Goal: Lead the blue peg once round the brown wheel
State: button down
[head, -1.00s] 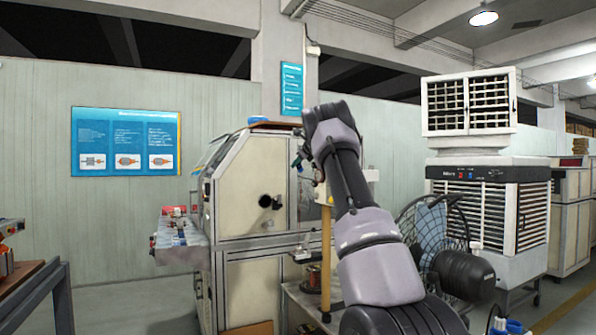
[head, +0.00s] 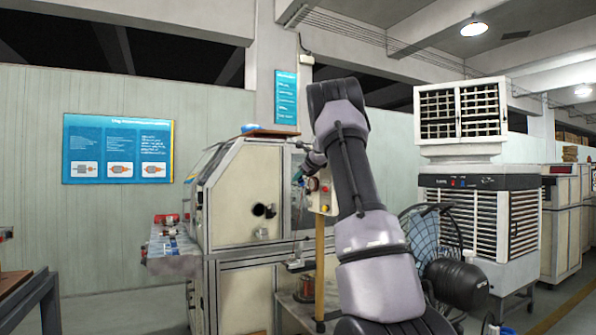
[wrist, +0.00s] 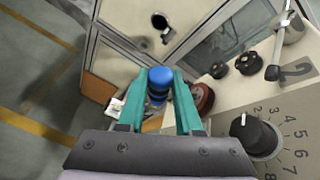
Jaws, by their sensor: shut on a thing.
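The blue peg (wrist: 158,84) stands between the teal fingers of my gripper (wrist: 160,80), which is shut on it. The brown wheel (wrist: 203,98) shows in the wrist view just right of the right finger, on the side of a pale control box (wrist: 222,92). The finger hides part of the wheel. The peg is left of the wheel in this view; the gap between them is hard to judge. In the head view my gripper (head: 299,174) is small beside the box (head: 324,197), and the peg cannot be made out there.
The box bears a large black dial (wrist: 256,136), smaller black knobs (wrist: 248,63) and a metal lever (wrist: 280,45). It stands on a yellow post (head: 320,265). A cream machine cabinet (head: 245,200) is close on the left. A fan (head: 430,240) and air cooler (head: 478,215) stand right.

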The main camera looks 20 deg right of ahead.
jog(key=w+f, duration=0.2)
jog(key=f, duration=0.1)
jog(key=shift+f, duration=0.1)
jog(key=shift+w+f, duration=0.2)
jog(key=shift+w, duration=0.8)
